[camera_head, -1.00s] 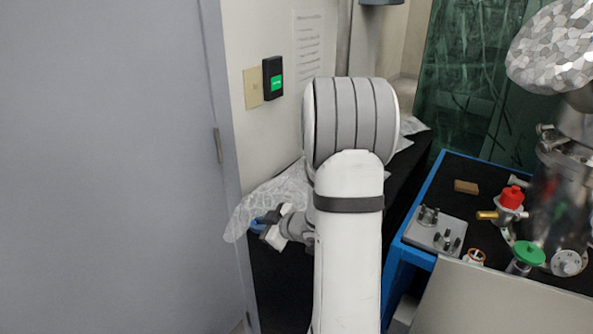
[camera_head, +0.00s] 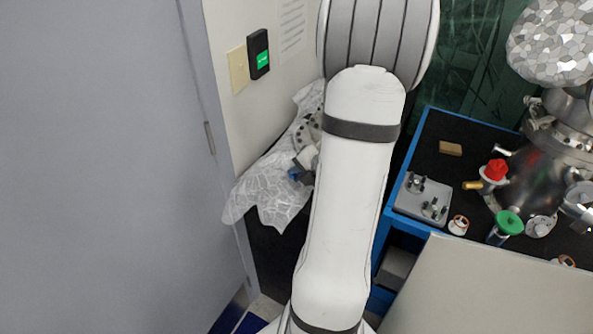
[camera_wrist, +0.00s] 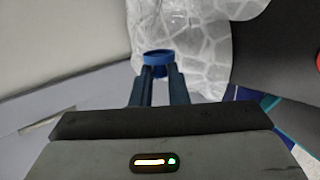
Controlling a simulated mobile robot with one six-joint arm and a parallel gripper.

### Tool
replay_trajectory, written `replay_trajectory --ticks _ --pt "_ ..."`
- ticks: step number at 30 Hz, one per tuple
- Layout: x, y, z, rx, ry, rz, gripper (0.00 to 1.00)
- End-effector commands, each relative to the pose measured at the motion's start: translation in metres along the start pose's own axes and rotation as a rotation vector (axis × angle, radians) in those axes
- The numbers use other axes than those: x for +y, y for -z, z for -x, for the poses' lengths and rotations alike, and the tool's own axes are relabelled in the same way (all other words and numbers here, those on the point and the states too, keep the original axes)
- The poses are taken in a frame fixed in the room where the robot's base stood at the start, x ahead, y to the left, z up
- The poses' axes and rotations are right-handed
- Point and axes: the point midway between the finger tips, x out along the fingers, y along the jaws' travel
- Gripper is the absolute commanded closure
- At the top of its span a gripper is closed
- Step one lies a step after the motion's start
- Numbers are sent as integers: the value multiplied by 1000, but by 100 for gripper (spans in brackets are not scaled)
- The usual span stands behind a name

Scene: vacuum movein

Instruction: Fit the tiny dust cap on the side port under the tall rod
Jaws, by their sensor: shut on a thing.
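A small round blue cap (camera_wrist: 158,56) is between the fingertips of my gripper (camera_wrist: 159,74) in the wrist view. My gripper is shut on it. In the head view the blue cap (camera_head: 293,174) shows small at the left of my arm, in front of crumpled clear plastic sheeting. The steel chamber (camera_head: 530,178) stands on the blue-edged bench at the right, well away from my gripper. It has several flanged ports on its side. I cannot make out a tall rod or tell which is the side port.
A faceted silver foil dome (camera_head: 550,42) tops the chamber. A red-knobbed valve (camera_head: 494,172), a green knob (camera_head: 510,222) and a grey plate with posts (camera_head: 422,197) crowd the bench. Plastic sheeting (camera_head: 268,190) drapes by the wall. A pale panel (camera_head: 480,290) stands in front.

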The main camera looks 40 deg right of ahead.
Motion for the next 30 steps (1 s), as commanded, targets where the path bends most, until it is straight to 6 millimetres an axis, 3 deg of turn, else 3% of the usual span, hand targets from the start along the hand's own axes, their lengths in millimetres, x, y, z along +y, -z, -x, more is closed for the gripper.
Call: replay_trajectory --ticks 15,30 --pt "-1 -48 -5 -4 1 -5 100" --pt "-2 -56 -7 -4 0 -7 100"
